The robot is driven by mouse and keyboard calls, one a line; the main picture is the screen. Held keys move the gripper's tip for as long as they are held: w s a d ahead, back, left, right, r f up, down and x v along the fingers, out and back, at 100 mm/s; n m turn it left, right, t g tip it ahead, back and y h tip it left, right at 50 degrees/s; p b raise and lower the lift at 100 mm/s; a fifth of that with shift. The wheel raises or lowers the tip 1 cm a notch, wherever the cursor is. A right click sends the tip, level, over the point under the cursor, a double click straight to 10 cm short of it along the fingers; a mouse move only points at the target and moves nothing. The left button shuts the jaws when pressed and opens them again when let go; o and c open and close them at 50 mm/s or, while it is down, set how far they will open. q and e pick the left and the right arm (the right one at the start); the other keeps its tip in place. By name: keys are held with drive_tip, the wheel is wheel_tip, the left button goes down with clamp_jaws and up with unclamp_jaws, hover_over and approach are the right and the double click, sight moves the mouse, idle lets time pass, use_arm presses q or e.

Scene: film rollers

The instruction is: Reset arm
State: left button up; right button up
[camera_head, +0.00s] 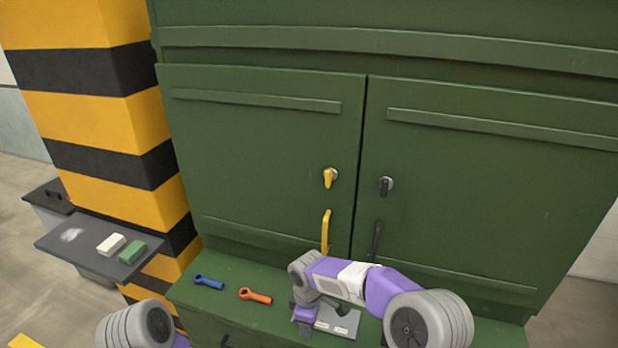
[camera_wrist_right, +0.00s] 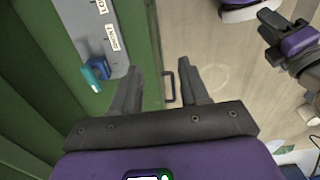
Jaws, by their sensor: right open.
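My right arm comes in from the right in the head view, and its gripper (camera_head: 318,308) is low in front of the cabinet, over the ledge beside a grey labelled plate (camera_head: 338,322). In the right wrist view the right gripper (camera_wrist_right: 168,82) has its two dark fingers spread apart, with nothing between them. My left arm (camera_head: 137,327) shows only a grey joint and a bit of purple at the bottom left of the head view. A purple and dark part of my body is at the upper right of the wrist view; whether it is the left gripper is unclear.
The green cabinet (camera_head: 270,130) has two closed doors, with a yellow handle (camera_head: 326,232) and a black handle (camera_head: 375,241). A striped pillar (camera_head: 120,120) and a grey shelf (camera_head: 85,238) with white and green blocks stand left.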

drive_tip(key=s+d+f+m+g+y+b, duration=0.1)
drive_tip(key=s+d+f+m+y, duration=0.1)
drive_tip(key=s+f+m, duration=0.45)
drive_tip(key=s+d+f+m+y+b, duration=0.15)
drive_tip(key=s+f, duration=0.25)
drive_tip(key=f, duration=0.6)
use_arm(q)
wheel_tip(320, 180, down, 4)
drive_tip(key=shift+s+r+b, duration=0.1)
drive_tip(key=shift+s+b, duration=0.05)
drive_tip(key=shift+b, duration=0.6)
use_arm(e)
drive_tip(key=s+d+f+m, duration=0.3)
drive_tip(key=s+f+m, duration=0.1)
drive_tip(key=s+m, duration=0.1)
drive_tip(key=s+d+f+m+t, duration=0.1)
drive_tip(key=s+d+f+m, duration=0.2)
drive_tip(key=s, duration=0.5)
drive_tip(key=shift+s+d+f+m+t+y, duration=0.15)
drive_tip(key=shift+f+m+t+y, duration=0.3)
drive_tip(key=shift+m, duration=0.45)
